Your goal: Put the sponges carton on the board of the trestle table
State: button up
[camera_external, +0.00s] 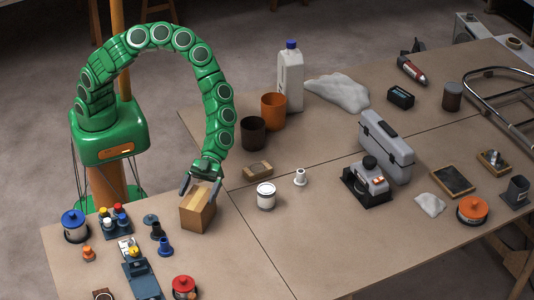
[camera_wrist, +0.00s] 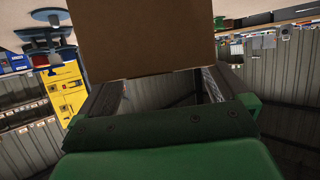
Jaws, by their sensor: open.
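The sponges carton, a plain brown box (camera_external: 197,212), is at the back right of the near-left board, by the seam. I cannot read a label on it. My gripper (camera_external: 199,190) points down at the carton's top with its two fingers apart, one towards each side. In the wrist view the carton's brown face (camera_wrist: 145,40) fills the top middle, just past the open fingers (camera_wrist: 160,92). Whether the fingers touch it is unclear. The trestle table's brown board (camera_external: 325,225) spreads to the right, with a trestle leg below its right end.
A white tin (camera_external: 266,196), a small white spool (camera_external: 300,177) and a brown block (camera_external: 257,170) stand right of the carton. Blue and dark fittings (camera_external: 160,238) are close on its left. The board's front middle (camera_external: 330,250) is clear.

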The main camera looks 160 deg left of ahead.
jog(key=v, duration=0.9)
